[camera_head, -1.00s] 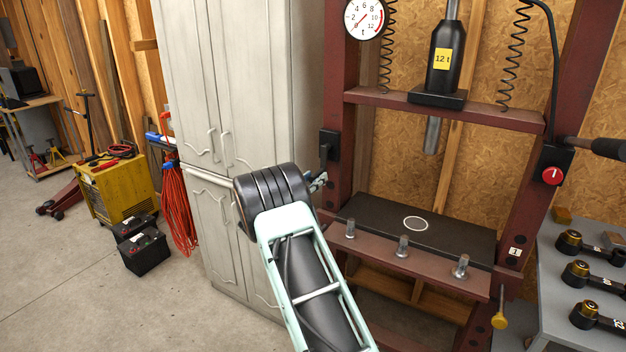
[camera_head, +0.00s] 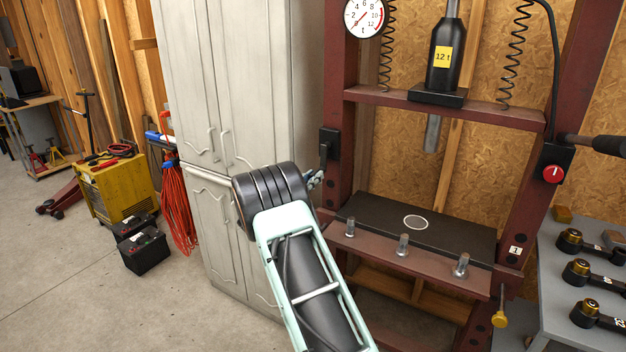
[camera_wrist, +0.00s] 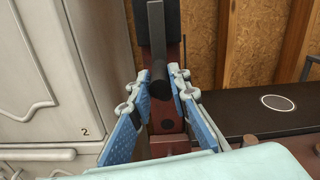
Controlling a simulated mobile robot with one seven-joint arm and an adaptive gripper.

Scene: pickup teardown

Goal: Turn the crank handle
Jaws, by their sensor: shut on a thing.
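The crank handle is a black bar on a black plate at the press's left post; it shows in the head view (camera_head: 324,153) and in the wrist view (camera_wrist: 158,52). Its rounded end points toward the wrist camera. My gripper (camera_wrist: 159,76), with blue pads, is shut on the handle's end, one finger on each side. In the head view my gripper (camera_head: 315,179) shows only in part behind my dark wrist, just below and left of the handle.
The grey cabinet (camera_head: 260,80) stands close on the left of the handle. The red press frame (camera_head: 342,110) rises behind my gripper. The black press bed (camera_head: 450,232) lies to the right, with upright bolts (camera_head: 403,245) along its front.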

